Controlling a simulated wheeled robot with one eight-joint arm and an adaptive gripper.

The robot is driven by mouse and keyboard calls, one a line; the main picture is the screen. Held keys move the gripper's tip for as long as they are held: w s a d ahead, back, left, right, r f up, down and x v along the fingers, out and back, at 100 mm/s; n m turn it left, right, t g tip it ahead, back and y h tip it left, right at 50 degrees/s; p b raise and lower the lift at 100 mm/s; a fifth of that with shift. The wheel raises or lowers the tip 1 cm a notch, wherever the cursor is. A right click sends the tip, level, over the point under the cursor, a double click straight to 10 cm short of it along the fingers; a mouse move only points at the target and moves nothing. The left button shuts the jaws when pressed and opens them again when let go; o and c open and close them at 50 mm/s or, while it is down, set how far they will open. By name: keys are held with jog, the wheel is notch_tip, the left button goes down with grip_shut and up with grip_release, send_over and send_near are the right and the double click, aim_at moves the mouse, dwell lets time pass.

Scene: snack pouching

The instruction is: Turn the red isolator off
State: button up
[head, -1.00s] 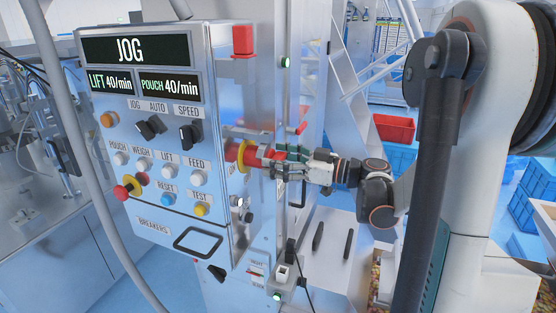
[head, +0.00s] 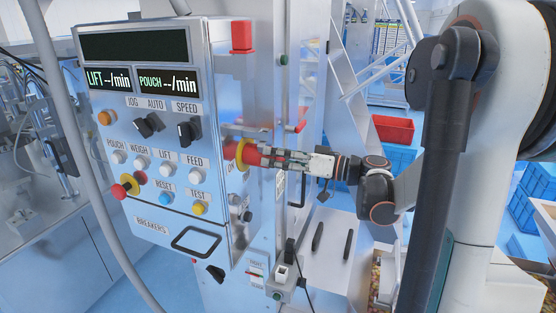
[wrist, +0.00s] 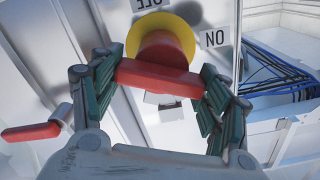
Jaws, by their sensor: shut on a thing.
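The red isolator (head: 253,156) is a red rotary handle on a yellow round plate, on the right side wall of the control box. In the wrist view its red bar (wrist: 157,79) lies across the picture between my finger pads. The yellow plate (wrist: 185,36) shows behind it, with an ON label (wrist: 214,39) beside it that reads upside down. My gripper (head: 263,157) reaches in from the right and is shut on the handle; both fingers show in the wrist view (wrist: 158,76). The head view hides part of the handle behind my fingers.
The control box front carries a blank top display (head: 134,46), two displays showing dashes, knobs, buttons and a red emergency stop (head: 120,191). A small red lever (wrist: 31,132) stands left of my gripper in the wrist view. Blue crates and a red crate (head: 394,128) are behind.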

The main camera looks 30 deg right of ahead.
jog(key=shift+m, duration=1.1)
jog(key=o, duration=1)
jog(key=shift+w, duration=0.1)
jog(key=shift+o, duration=0.3)
jog(key=shift+w+a, duration=0.1)
jog(key=v, duration=1.2)
